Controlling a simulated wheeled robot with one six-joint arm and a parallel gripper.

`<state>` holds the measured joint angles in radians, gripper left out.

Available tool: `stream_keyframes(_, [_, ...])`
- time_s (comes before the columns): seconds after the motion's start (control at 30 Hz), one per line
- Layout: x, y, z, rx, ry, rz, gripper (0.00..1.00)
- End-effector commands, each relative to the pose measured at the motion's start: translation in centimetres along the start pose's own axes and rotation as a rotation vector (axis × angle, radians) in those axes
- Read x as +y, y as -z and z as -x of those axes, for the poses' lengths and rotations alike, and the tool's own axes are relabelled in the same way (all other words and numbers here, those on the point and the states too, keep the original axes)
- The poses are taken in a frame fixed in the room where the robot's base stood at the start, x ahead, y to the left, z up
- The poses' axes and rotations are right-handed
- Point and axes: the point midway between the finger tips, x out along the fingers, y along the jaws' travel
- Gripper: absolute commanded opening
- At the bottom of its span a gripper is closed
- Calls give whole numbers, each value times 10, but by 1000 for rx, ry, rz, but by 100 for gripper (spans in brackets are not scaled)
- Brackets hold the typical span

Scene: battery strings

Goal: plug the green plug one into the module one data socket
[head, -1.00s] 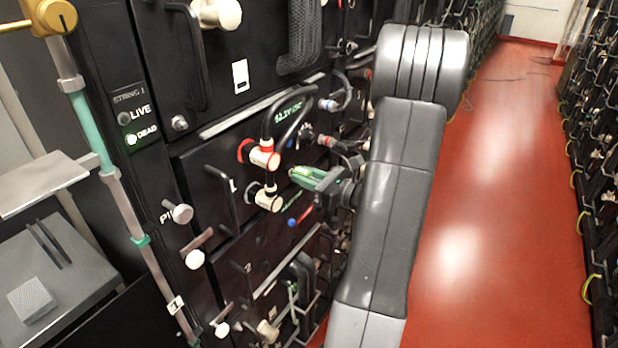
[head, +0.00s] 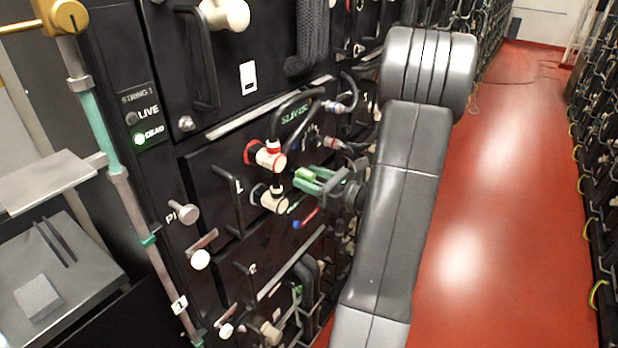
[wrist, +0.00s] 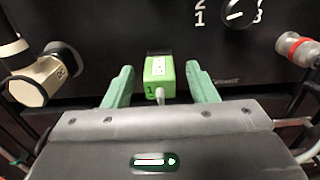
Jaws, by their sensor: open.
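The green plug one (wrist: 158,70), a small green block marked 1 with a pale label, sits between my gripper's (wrist: 163,77) two green fingers. The fingers are open, with a visible gap on each side of the plug. Its grey cable trails back towards my gripper. The plug's far end meets a dark block (wrist: 159,53) on the black module face, apparently the data socket; how deep it sits is hidden. In the head view my gripper (head: 315,182) is at the front of module one (head: 210,170), with the green plug (head: 304,174) beside the fingers.
A white right-angle connector (wrist: 40,80) stands left of my gripper. A red-ringed connector (wrist: 297,46) is at right, and a rotary dial (wrist: 238,13) is above. Several cables hang nearby. The red floor aisle (head: 500,200) is clear.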

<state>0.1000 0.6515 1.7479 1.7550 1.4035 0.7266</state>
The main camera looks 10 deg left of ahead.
Motion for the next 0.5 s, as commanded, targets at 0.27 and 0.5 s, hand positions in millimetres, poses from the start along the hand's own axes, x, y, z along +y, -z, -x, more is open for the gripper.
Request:
stream_keyframes(0.27, [-1,1,51,-1,6,1,52])
stream_keyframes(0.5, [-1,1,97,-2,5,0,52])
